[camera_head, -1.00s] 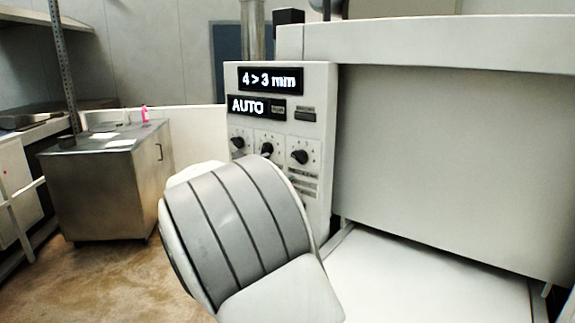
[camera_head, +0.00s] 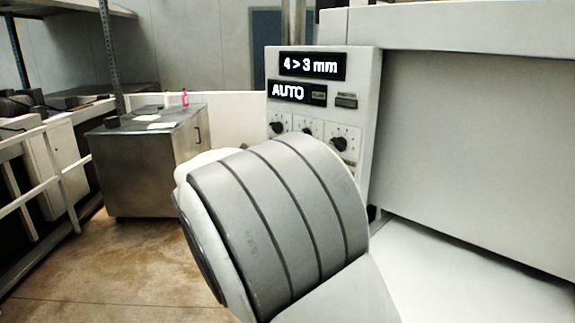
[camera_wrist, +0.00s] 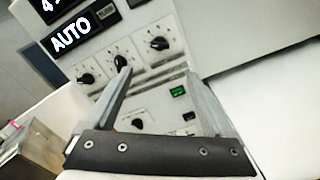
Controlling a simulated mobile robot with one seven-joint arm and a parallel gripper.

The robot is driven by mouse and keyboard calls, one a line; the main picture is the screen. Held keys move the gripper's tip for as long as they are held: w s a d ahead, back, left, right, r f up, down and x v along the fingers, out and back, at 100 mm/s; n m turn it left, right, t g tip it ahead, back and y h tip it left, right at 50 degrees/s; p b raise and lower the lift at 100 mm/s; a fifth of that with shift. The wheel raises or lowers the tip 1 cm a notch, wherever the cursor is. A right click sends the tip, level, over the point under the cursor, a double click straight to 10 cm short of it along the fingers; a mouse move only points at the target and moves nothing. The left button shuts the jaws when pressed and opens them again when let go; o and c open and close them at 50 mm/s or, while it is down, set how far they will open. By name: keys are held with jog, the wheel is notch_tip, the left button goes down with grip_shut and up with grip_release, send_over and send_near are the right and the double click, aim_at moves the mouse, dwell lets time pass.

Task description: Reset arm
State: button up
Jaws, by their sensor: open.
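My gripper (camera_wrist: 165,92) shows in the wrist view with its two fingers spread apart and nothing between them. It faces the roller sheeter's control panel (camera_wrist: 150,75), and the panel's knobs and a green-lit button (camera_wrist: 178,92) show around and between the fingers. In the head view my arm hides the gripper and the lower part of the panel (camera_head: 365,130). The panel's displays (camera_head: 311,66) read "4 > 3 mm" and "AUTO" (camera_head: 289,91). Several black knobs (camera_head: 338,144) sit in a row below them.
The machine's large pale cover (camera_head: 480,150) and white bed (camera_head: 470,260) fill the right side. A steel cabinet (camera_head: 140,175) with a pink bottle (camera_head: 185,98) stands at the back left. White railings (camera_head: 60,170) run along the left. Brown floor (camera_head: 110,265) is open between.

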jog(key=s+d+f+m+g+y, duration=0.25)
jog(key=s+d+m+g, duration=0.2)
jog(key=s+d, duration=0.3)
jog(key=s+d+f+m+g+y, duration=0.25)
jog(key=s+d+m+g, duration=0.2)
jog(key=s+d, duration=0.35)
jog(key=s+a+f+m+t+y, duration=0.1)
jog(key=s+m+y, duration=0.3)
jog(key=s, duration=0.5)
jog(key=s+a+f+m+y, duration=0.2)
jog(key=s+f+m+y, duration=0.1)
jog(key=s+m, duration=0.5)
jog(key=shift+s+t+y+p, duration=0.3)
jog(key=shift+s+t+y, duration=0.1)
jog(key=shift+s, duration=0.3)
